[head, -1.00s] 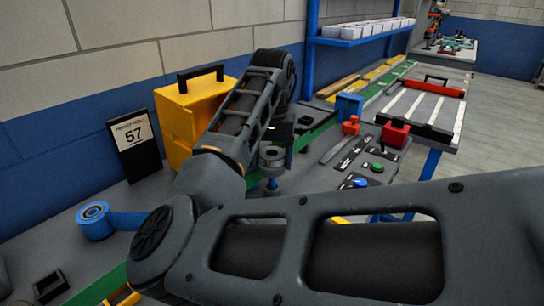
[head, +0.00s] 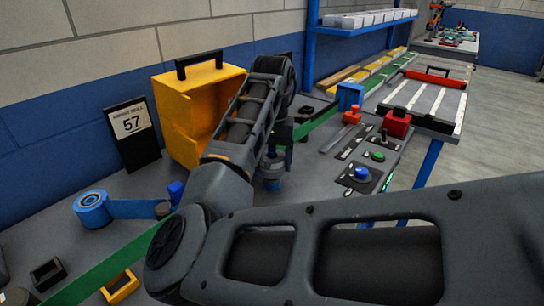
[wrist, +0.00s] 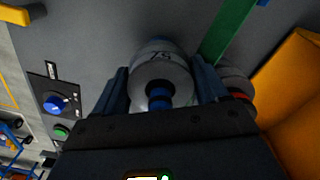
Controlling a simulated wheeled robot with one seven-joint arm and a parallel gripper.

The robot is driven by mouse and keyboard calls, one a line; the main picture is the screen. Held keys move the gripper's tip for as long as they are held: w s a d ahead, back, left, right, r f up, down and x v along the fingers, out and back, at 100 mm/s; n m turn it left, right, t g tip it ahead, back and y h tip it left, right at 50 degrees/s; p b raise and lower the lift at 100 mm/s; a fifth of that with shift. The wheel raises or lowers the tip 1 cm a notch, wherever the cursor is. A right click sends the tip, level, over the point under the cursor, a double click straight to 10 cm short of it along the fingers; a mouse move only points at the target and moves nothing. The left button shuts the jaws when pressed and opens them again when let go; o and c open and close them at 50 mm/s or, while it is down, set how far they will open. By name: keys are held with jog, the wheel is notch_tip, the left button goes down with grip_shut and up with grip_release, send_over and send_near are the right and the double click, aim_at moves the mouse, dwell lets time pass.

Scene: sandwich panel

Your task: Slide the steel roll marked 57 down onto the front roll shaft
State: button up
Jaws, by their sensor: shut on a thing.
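The steel roll (wrist: 175,72), with a 57 upside down on its face, sits between the two fingers of my gripper (wrist: 160,92) in the wrist view. My gripper is shut on it. A blue shaft end (wrist: 158,101) shows inside the roll's dark bore; how far the roll is down around it cannot be told. In the head view my gripper (head: 276,158) points down over the bench beside the yellow case, and my arm hides much of the roll. A black card (head: 133,134) reading 57 stands at the wall.
A yellow case (head: 196,132) stands close behind my gripper. Another grey roll (wrist: 238,82) with a red band lies right of it in the wrist view. A green strip (wrist: 230,32) crosses the bench. A button panel (head: 362,175) and red block (head: 397,122) are to the right.

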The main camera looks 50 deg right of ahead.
jog(key=shift+f, duration=0.4)
jog(key=shift+s, duration=0.1)
jog(key=o, duration=1.3)
jog(key=shift+f, duration=0.25)
notch_tip(320, 180, up, 6)
jog(key=p, duration=0.5)
jog(key=shift+f, duration=0.15)
notch_tip(320, 180, up, 6)
jog(key=p, duration=0.6)
jog(key=shift+r+p, duration=0.45)
jog(key=shift+r, duration=0.6)
